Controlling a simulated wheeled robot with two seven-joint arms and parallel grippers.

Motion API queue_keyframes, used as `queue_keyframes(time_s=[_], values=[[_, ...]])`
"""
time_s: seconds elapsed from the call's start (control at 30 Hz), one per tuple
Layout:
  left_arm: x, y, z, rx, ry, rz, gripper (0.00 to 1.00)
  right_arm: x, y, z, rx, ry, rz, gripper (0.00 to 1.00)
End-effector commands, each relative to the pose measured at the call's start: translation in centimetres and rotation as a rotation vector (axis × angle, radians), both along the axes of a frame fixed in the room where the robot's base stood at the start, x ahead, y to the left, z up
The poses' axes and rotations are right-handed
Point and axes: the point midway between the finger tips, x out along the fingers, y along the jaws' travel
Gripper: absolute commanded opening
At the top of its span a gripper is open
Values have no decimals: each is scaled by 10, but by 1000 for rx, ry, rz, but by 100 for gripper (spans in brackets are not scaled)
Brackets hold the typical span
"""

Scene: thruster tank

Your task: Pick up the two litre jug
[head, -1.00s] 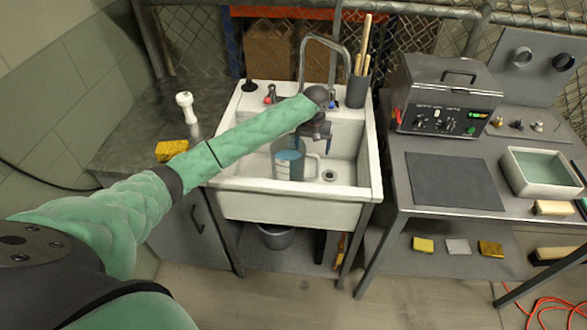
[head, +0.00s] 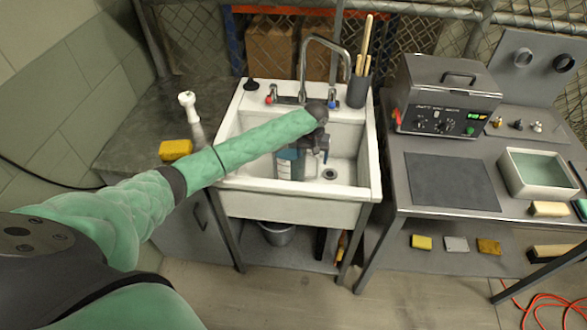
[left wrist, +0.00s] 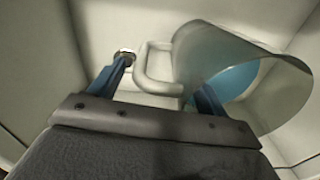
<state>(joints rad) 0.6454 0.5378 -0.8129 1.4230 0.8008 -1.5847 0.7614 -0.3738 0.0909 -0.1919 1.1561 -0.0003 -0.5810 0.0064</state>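The two litre jug (head: 289,167) is a clear jug with blue liquid, standing in the white sink (head: 349,212). My left forearm and gripper hide its upper part in the head view. In the left wrist view the jug (left wrist: 262,92) fills the right side, its pale handle (left wrist: 142,72) pointing left. My left gripper (head: 322,157) is over the sink at the jug's right side. It is open and empty; its blue fingers (left wrist: 158,88) appear on either side of the handle, the right one overlapping the jug's wall. I cannot tell how deep they reach. My right gripper is not in view.
The tap (head: 325,62) rises behind my left gripper. A holder with wooden sticks (head: 358,90) stands at the sink's back right corner. A yellow sponge (head: 175,149) lies on the left counter; a grey bench with a machine (head: 447,95) stands right.

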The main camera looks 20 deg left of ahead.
Motion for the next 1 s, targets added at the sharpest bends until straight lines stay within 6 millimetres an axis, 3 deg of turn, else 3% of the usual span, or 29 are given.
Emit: queue_keyframes(time_s=[0.03, 0.37, 1.0], values=[[0, 0, 0, 0, 0, 0, 66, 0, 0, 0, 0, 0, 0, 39], [0, 0, 0, 0, 0, 0, 1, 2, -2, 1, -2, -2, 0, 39], [1, 0, 8, 0, -3, 0, 0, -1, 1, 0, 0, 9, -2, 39]])
